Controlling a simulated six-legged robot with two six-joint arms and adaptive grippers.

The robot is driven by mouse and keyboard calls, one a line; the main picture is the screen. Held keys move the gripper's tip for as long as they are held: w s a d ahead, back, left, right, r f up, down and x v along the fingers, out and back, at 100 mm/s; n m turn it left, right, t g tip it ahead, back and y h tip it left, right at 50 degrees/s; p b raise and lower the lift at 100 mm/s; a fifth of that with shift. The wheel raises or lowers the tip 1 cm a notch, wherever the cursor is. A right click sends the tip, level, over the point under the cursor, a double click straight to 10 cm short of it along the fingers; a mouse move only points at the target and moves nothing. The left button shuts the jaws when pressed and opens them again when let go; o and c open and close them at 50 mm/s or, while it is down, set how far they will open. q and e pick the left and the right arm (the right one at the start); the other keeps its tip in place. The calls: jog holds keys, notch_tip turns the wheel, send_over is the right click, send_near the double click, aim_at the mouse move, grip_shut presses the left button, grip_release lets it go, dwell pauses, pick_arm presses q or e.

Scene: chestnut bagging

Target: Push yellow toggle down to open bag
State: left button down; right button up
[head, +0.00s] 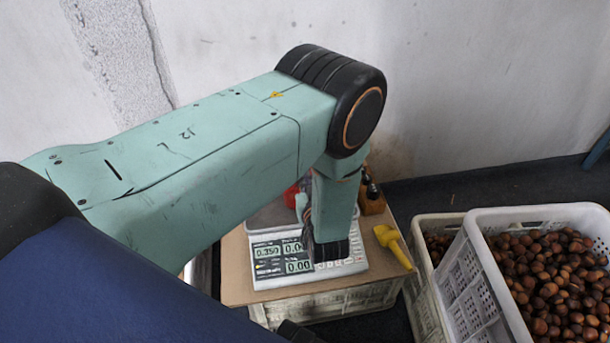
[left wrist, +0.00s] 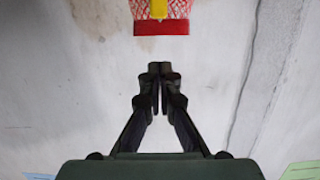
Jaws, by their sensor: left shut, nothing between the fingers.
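In the left wrist view a yellow toggle (left wrist: 158,9) shows at the top edge, cut off by the frame. It lies in front of red-and-white netting (left wrist: 178,9) above a red band (left wrist: 161,28). My left gripper (left wrist: 160,70) is shut and empty, its fingertips below the band in the picture with a visible gap between. In the head view my left arm covers the middle, and the gripper's fingers cannot be made out there. A small red patch (head: 290,196) shows beside the arm; I cannot tell what it is. My right gripper is not in view.
A white scale (head: 262,280) with lit displays stands on a brown board (head: 240,294). A yellow-handled object (head: 391,246) lies at the board's right side. A white crate (head: 462,275) of chestnuts (head: 550,285) stands at right, beside another crate (head: 421,302). A pale wall is behind.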

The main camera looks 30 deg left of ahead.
pick_arm(q)
jog(key=p+v, duration=0.5)
jog(key=v, duration=0.2)
jog(key=shift+r, duration=0.1)
